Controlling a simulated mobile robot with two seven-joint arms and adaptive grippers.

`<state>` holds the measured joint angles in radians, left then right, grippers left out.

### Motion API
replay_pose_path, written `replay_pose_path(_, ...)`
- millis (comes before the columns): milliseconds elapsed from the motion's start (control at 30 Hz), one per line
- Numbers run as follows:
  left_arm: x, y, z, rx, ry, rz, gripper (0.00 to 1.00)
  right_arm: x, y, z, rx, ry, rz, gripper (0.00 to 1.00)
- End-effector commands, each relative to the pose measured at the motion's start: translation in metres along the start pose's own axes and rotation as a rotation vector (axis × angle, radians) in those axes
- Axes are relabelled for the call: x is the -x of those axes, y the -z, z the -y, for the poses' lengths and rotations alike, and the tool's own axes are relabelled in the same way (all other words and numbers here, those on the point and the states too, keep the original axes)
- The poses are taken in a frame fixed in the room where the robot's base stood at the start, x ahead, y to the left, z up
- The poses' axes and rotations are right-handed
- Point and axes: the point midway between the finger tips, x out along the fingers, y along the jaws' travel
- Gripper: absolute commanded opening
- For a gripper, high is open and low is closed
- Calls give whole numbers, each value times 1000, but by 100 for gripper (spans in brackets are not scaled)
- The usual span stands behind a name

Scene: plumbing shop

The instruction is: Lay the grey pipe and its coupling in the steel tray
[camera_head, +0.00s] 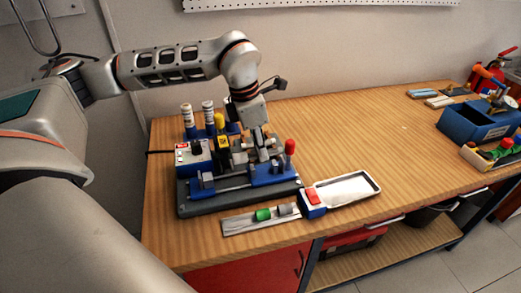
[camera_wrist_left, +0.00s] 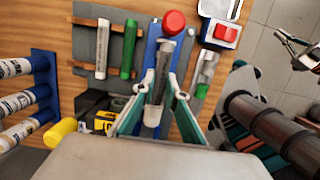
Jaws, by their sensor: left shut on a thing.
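My left gripper (camera_head: 262,157) is shut on the grey pipe over the blue bench fixture (camera_head: 275,177). In the left wrist view its fingers (camera_wrist_left: 161,82) are on either side of the grey pipe (camera_wrist_left: 164,58), which lies along the blue fixture by a red knob (camera_wrist_left: 174,22). A paler, wider piece at the pipe's near end looks like the coupling (camera_wrist_left: 154,114). In the head view the gripper hides most of the pipe. The steel tray (camera_head: 376,188) lies flat and empty right of the fixture. Part of what looks like my right gripper (camera_wrist_left: 302,52) shows in the wrist view; its opening is unclear.
A box with a red button (camera_head: 312,197) stands between fixture and tray. A strip (camera_head: 236,226) with a green and a grey piece lies in front. White-and-blue cylinders (camera_head: 187,120) stand behind the fixture. A blue bin (camera_head: 470,126) stands far right. The middle tabletop is clear.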

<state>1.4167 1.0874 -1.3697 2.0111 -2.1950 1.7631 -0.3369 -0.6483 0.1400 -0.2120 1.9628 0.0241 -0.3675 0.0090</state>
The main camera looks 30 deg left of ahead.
Motion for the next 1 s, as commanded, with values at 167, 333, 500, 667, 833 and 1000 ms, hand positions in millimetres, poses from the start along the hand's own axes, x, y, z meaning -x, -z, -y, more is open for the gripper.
replay_pose_path(167, 15, -3, 0, 0, 0, 0, 0, 7, 9, -1, 0, 1, 3, 0)
replay_pose_path(333, 27, -6, 0, -1, 0, 1, 0, 12, 15, -2, 0, 1, 5, 0)
replay_pose_path(500, 38, -8, 0, -1, 0, 1, 0, 16, 21, -2, -1, 2, 6, 0)
replay_pose_path(667, 39, -8, 0, -1, 1, 0, 0, 17, 22, -2, -1, 2, 5, 0)
replay_pose_path(833, 39, -8, 0, 0, 0, 0, 0, 16, 22, -2, -1, 2, 5, 0)
replay_pose_path(1000, 39, -8, 0, 0, 0, 0, 0, 16, 22, -2, -2, 2, 4, 0)
